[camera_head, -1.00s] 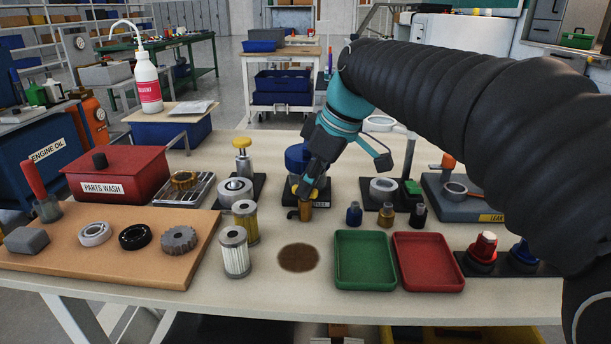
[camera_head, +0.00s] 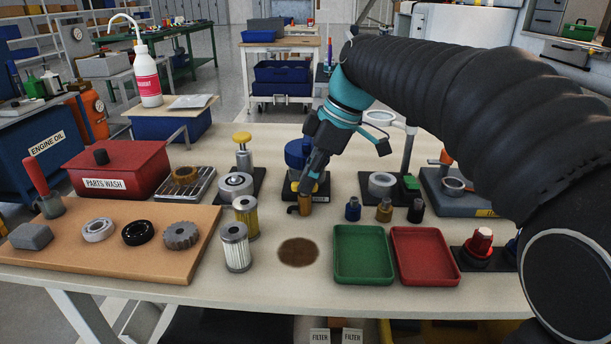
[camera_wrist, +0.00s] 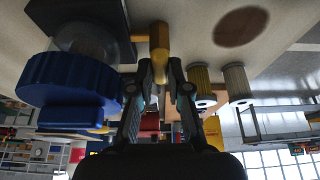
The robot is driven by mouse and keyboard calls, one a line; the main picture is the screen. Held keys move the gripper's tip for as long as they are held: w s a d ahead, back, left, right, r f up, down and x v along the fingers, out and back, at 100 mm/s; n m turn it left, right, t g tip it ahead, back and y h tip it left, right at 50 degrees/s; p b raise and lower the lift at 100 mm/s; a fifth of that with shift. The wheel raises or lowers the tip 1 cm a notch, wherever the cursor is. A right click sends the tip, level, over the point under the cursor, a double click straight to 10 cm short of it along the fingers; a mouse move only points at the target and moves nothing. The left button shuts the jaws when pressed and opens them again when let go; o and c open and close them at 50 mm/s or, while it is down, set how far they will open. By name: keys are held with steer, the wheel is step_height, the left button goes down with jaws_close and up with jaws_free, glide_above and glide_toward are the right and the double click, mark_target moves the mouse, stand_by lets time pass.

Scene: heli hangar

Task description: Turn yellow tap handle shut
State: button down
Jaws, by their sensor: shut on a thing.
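A blue-topped dispenser (camera_head: 296,153) stands on a dark base near the middle of the table. It shows large and blue at the left of the wrist view (camera_wrist: 72,82). A brass-yellow tap (camera_head: 305,205) sits at its front, low over the table. My gripper (camera_head: 309,183) reaches down to this tap from above. In the wrist view, its two fingertips (camera_wrist: 160,75) are closed around a yellow part of the tap (camera_wrist: 159,42), which I take as the handle. The fingers hide much of the handle, so its exact angle cannot be told.
Small bottles (camera_head: 384,210) stand just right of the tap. A green tray (camera_head: 363,282) and a red tray (camera_head: 426,283) lie in front. Two filters (camera_head: 235,247) stand at the left front. A plunger can (camera_head: 243,152) is left of the dispenser.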

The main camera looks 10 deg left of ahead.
steer(key=c, duration=1.1)
jaws_free()
steer(key=shift+a, duration=0.1)
steer(key=shift+r, duration=0.1)
steer(key=v, duration=1.1)
steer(key=shift+d+r, duration=0.2)
steer(key=shift+r, duration=0.15)
steer(key=shift+s, duration=0.15)
